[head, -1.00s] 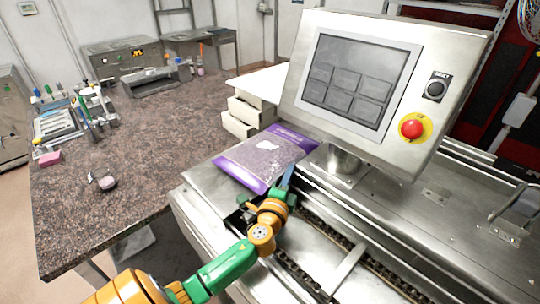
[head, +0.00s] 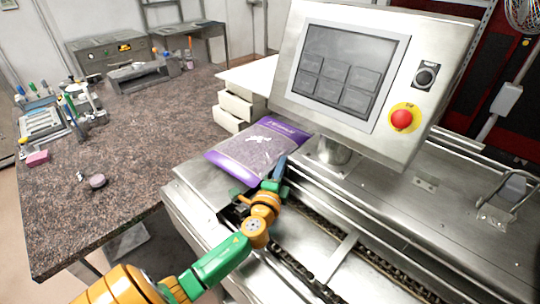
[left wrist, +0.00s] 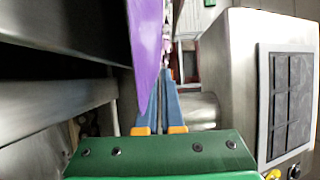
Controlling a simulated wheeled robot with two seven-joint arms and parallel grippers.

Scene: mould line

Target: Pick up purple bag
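The purple bag (head: 252,153), with a clear middle showing greyish contents, lies flat on the metal machine top in front of the screen. In the left wrist view, part of the purple bag (left wrist: 146,50) hangs down at the upper middle, close to the left finger. My left gripper (head: 277,170) is at the bag's near right edge, its blue fingers pointing away from me. In the left wrist view, my left gripper (left wrist: 165,85) shows two fingers with a narrow gap between them. I cannot tell whether the bag's edge is in that gap. My right gripper is not in view.
A control panel (head: 348,72) with a red button (head: 401,118) stands close behind and right of the bag. A chain conveyor (head: 320,270) runs in the machine near my arm.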

